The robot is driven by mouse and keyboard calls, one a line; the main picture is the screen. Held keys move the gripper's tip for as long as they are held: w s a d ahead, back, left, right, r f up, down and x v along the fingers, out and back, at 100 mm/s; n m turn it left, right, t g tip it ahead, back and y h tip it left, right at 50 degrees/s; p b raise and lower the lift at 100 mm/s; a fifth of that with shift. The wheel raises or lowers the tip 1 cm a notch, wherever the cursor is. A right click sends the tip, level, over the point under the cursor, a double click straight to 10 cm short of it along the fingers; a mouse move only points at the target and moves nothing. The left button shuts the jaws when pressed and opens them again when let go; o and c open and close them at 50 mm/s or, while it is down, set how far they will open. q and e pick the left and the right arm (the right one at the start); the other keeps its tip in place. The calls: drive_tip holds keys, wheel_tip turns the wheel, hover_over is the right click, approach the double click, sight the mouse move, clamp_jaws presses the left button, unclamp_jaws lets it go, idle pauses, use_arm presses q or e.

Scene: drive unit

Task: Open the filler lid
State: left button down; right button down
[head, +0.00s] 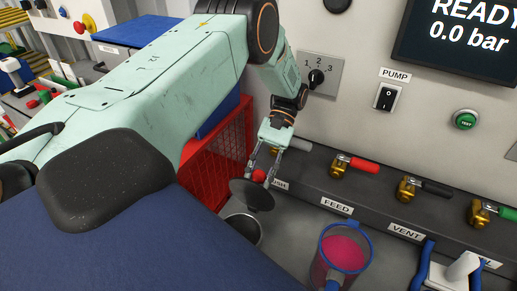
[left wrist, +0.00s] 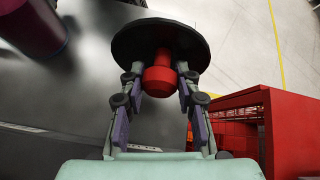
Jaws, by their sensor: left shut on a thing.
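The filler lid (head: 252,194) is a dark round disc with a red knob (head: 259,175). It is tilted up over the filler neck (head: 243,231), whose open mouth partly shows below it in the head view. I cannot tell whether the lid's edge still touches the neck. My left gripper (head: 262,168) is shut on the red knob. In the left wrist view, the knob (left wrist: 158,78) sits between the fingers of my left gripper (left wrist: 158,90), with the dark lid (left wrist: 160,40) beyond. My right gripper is not in view.
A jug (head: 341,255) with pink liquid and a blue rim stands right of the neck. Valves with coloured levers (head: 354,163) line the ledge behind. A red mesh crate (head: 217,150) stands left of my gripper. A blue-handled item (head: 452,270) is at lower right.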

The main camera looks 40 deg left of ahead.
use_arm(q)
drive_tip(key=shift+w+f, duration=0.1)
drive_tip(key=shift+f, duration=0.1)
drive_tip(key=c, duration=1)
unclamp_jaws()
drive_tip(key=shift+w, duration=0.15)
drive_tip(key=shift+o, duration=0.2)
drive_tip(key=shift+r, duration=0.1)
drive_tip(key=shift+r, duration=0.2)
drive_tip(key=r, duration=0.9)
drive_tip(key=shift+s+r, duration=0.2)
drive_tip(key=shift+w, duration=0.1)
